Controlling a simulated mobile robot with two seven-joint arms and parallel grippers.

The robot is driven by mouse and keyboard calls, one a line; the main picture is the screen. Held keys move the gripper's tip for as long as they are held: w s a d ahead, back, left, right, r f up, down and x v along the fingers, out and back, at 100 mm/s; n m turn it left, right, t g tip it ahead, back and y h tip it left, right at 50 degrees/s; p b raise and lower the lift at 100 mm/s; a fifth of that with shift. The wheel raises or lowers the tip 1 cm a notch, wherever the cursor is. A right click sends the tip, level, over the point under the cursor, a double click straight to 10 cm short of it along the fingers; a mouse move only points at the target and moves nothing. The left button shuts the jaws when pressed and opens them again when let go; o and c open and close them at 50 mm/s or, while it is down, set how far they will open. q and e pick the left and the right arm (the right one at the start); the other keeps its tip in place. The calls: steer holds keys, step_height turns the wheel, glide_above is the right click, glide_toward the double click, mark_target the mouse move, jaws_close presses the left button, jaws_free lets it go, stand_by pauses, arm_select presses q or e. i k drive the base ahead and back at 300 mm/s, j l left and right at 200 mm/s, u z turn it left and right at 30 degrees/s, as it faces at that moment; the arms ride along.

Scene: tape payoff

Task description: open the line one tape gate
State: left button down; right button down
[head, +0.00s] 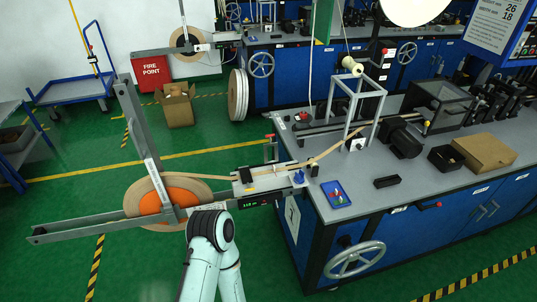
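The front tape payoff has a tan reel with an orange core (178,201) on a grey frame (90,226). A tan tape (213,177) runs from the reel to a pale guide block (262,183) at the bench's left edge, then on to the right. The block carries small dark and yellow parts, a blue knob (298,178) and a red-topped post (270,147) behind it. I cannot tell which part is the gate or whether it is open. One pale arm of mine rises at bottom centre below the reel. Neither gripper shows.
The grey-topped blue bench (400,208) has a handwheel (355,260) in front. A second payoff reel (187,40) stands behind. Green floor is open at left.

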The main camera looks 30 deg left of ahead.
mark_target(244, 171)
steer(key=u, duration=1.25)
